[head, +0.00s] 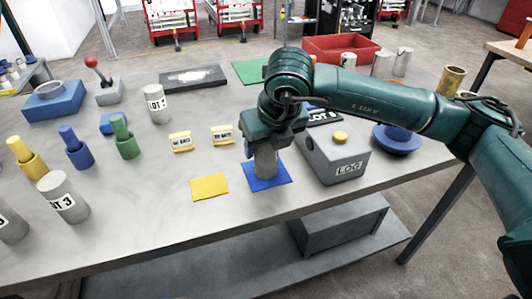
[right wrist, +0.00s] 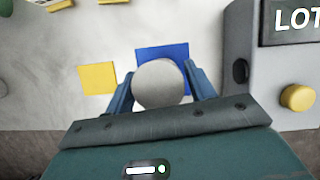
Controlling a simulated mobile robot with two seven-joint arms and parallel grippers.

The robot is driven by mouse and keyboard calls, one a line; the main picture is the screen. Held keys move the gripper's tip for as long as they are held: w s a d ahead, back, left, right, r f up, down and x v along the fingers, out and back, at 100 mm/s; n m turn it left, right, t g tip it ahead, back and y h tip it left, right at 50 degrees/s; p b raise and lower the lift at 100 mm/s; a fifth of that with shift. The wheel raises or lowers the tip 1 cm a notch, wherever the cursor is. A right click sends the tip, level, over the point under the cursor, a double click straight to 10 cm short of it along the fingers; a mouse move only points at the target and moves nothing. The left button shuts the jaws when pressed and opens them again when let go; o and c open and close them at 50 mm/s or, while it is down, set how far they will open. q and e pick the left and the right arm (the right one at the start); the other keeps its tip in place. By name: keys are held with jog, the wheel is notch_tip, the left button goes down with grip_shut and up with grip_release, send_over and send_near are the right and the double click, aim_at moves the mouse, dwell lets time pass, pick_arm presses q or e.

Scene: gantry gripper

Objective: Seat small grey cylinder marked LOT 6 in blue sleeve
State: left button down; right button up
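My right gripper (head: 265,152) points down over the blue mat (head: 281,176), with its fingers on both sides of a plain-looking grey cylinder (head: 266,166). In the right wrist view the round top of this cylinder (right wrist: 158,84) sits between the fingertips, touching both. Its label is not visible, and its base appears at the mat. Another grey cylinder (head: 156,104) farther left bears a LOT label whose number is hard to read. A blue sleeve-like holder (head: 80,157) at left has a blue peg leaning from it. My left gripper is not in view.
A yellow mat (head: 209,187) lies left of the blue mat. Yellow labelled blocks (head: 181,142), a green holder (head: 128,148) and a LOT 3 cylinder (head: 65,198) stand farther left.

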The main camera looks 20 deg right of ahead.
jog(key=shift+r, duration=0.1)
jog(key=c, duration=1)
notch_tip(320, 180, up, 10)
jog(key=shift+f+b, duration=0.1)
jog(key=shift+b, duration=0.25)
jog(key=shift+r, duration=0.2)
